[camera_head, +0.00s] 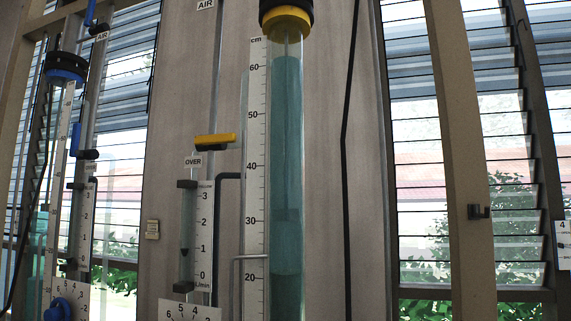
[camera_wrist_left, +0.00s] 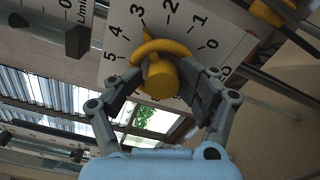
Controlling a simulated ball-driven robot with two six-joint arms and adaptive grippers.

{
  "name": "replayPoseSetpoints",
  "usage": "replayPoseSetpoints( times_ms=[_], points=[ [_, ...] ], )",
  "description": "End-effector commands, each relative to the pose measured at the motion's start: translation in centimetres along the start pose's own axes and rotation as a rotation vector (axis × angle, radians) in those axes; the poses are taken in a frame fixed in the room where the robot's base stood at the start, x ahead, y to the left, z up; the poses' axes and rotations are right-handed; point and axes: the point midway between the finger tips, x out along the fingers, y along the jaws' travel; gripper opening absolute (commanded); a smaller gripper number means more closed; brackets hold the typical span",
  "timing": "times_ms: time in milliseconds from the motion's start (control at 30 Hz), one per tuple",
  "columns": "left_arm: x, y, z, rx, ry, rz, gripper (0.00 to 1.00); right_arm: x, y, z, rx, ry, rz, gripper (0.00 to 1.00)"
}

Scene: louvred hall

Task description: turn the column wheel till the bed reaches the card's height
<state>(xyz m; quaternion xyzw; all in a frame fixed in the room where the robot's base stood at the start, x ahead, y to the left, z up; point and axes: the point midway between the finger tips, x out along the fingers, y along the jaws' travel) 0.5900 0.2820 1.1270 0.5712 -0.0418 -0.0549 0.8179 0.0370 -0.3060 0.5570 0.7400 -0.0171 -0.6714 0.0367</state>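The clear column (camera_head: 287,160) stands upright in the head view beside a cm scale (camera_head: 256,150). Teal fill reaches a little above the 60 mark. A fainter boundary crosses it near 20; I cannot tell which line is the bed's top. In the left wrist view, the yellow wheel (camera_wrist_left: 160,77) sits on a white numbered dial (camera_wrist_left: 195,28). My left gripper (camera_wrist_left: 160,68) has one finger on each side of the wheel, tips against its rim. A card (camera_head: 563,245) with a 4 is cut off at the right edge; its small print is unreadable. My right gripper is out of view.
A flow meter (camera_head: 187,235) marked OVER stands left of the column, under a yellow handle (camera_head: 215,140). Another column (camera_head: 62,150) with a blue cap stands at the left. A black cable (camera_head: 346,140) hangs to the right. Louvred windows (camera_head: 415,130) flank the panel.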

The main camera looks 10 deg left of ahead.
Motion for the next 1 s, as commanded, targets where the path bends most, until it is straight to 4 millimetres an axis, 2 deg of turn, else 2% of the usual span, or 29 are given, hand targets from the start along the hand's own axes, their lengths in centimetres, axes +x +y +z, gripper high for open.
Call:
replayPoseSetpoints(
  times_ms=[567, 1000],
  points=[
    [-0.3, 0.1, 0.1, -0.001, -0.001, 0.000, 0.59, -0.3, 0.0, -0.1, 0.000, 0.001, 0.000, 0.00],
    [-5.9, 0.0, 0.1, 0.000, 0.000, -0.005, 0.59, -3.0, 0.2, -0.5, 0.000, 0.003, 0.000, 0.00]
  ],
)
